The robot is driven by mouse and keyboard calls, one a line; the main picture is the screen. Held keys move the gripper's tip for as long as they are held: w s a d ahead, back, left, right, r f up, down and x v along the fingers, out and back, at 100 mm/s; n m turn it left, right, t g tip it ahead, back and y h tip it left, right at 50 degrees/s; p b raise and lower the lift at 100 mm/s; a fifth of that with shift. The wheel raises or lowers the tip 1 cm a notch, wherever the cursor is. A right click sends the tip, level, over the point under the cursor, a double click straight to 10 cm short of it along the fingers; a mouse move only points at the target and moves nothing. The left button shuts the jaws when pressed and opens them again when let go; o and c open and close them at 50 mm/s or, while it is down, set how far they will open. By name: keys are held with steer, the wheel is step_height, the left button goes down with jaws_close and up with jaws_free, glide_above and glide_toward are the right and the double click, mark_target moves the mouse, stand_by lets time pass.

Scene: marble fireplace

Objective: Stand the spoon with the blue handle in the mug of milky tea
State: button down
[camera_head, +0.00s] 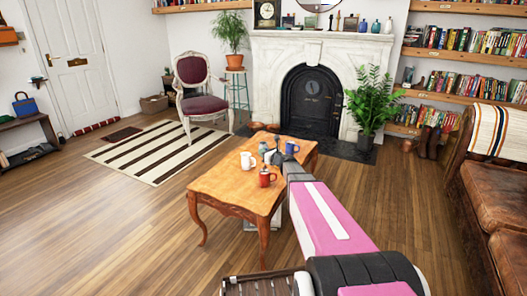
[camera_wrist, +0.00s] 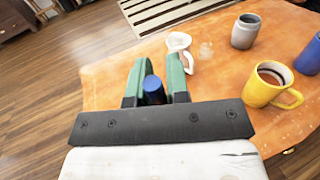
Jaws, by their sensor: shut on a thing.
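My gripper (camera_wrist: 158,82) has green fingers shut on the blue handle of the spoon (camera_wrist: 153,86), above the wooden table (camera_wrist: 110,85). The rest of the spoon is hidden. A white mug (camera_wrist: 179,43) stands just beyond the fingertips; its contents are not clear. A yellow mug (camera_wrist: 262,92) to the right holds a dark brown drink. A grey mug (camera_wrist: 245,32) stands farther back and a blue mug (camera_wrist: 311,57) is cut off at the right edge. I cannot tell which mug holds milky tea. In the head view my gripper (camera_head: 271,157) is small, among the mugs.
A striped rug (camera_head: 155,152), an armchair (camera_head: 195,88) and a brown sofa (camera_head: 500,195) stand clear of the table.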

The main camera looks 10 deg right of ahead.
step_height(320, 180, down, 7)
steer(key=shift+r, duration=0.2)
stand_by(0.9)
stand_by(0.3)
steer(key=c, duration=0.5)
jaws_free()
steer(key=shift+c, duration=0.2)
step_height(320, 180, up, 9)
stand_by(1.5)
